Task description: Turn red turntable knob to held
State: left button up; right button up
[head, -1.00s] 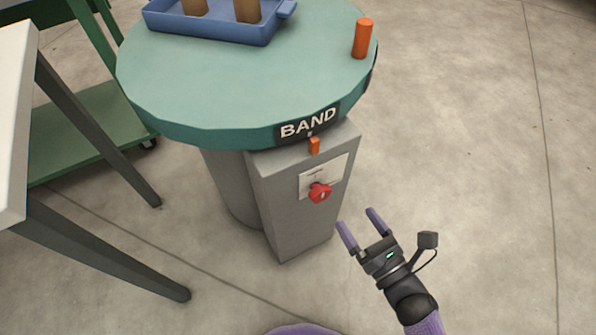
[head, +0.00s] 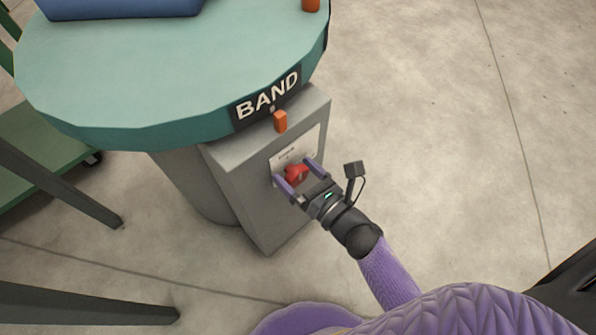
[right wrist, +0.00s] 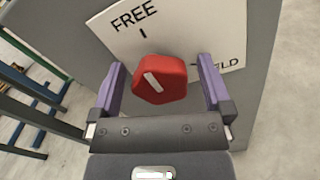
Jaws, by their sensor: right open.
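The red knob (head: 297,174) sits on the front plate of the grey box below the turntable. In the right wrist view the knob (right wrist: 159,79) has a white pointer line that tilts toward the upper left, on the FREE side of the plate (right wrist: 118,24). The HELD label (right wrist: 230,64), partly hidden by a finger, is at the right. My right gripper (head: 299,172) is open, with one finger on each side of the knob; in the right wrist view (right wrist: 160,82) gaps show between the fingers and the knob. My left gripper is not in view.
The green turntable (head: 130,100) with the BAND label (head: 268,95) overhangs the grey box (head: 240,180). An orange tab (head: 280,121) is just above the plate. A blue tray (head: 120,8) is on the turntable. Open floor is at the right.

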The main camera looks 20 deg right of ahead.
jog(key=c, duration=1.3)
jog(key=shift+o, duration=0.2)
